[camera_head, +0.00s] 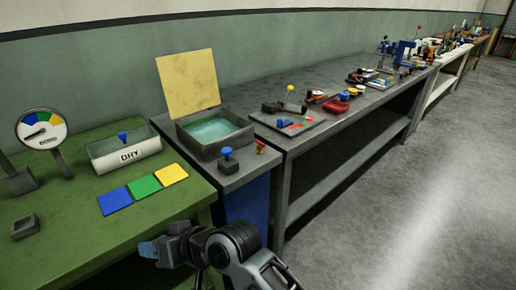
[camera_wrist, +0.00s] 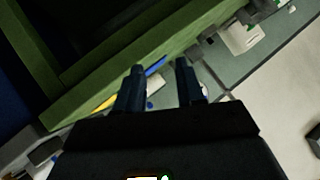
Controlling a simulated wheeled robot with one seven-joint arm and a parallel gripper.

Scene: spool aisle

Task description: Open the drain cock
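A grey tank (camera_head: 205,155) with greenish water and a raised yellow lid (camera_head: 188,82) stands on the narrow grey bench. At its front are a blue knob (camera_head: 228,153) on a dark block and a small red and yellow fitting (camera_head: 260,146). I cannot tell for sure which is the drain cock, or whether it is open. My gripper (camera_head: 150,250) is at the bottom of the head view, in front of the green table's edge, well apart from both. In the wrist view my gripper (camera_wrist: 160,82) has its two fingers apart with nothing held between them.
The green table (camera_head: 75,225) at left holds a dial gauge (camera_head: 42,130), a white bin marked DRY (camera_head: 126,154), and blue, green and yellow tiles (camera_head: 143,187). A long grey bench (camera_head: 330,118) with many small items runs away at right. The floor (camera_head: 420,190) to the right is clear.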

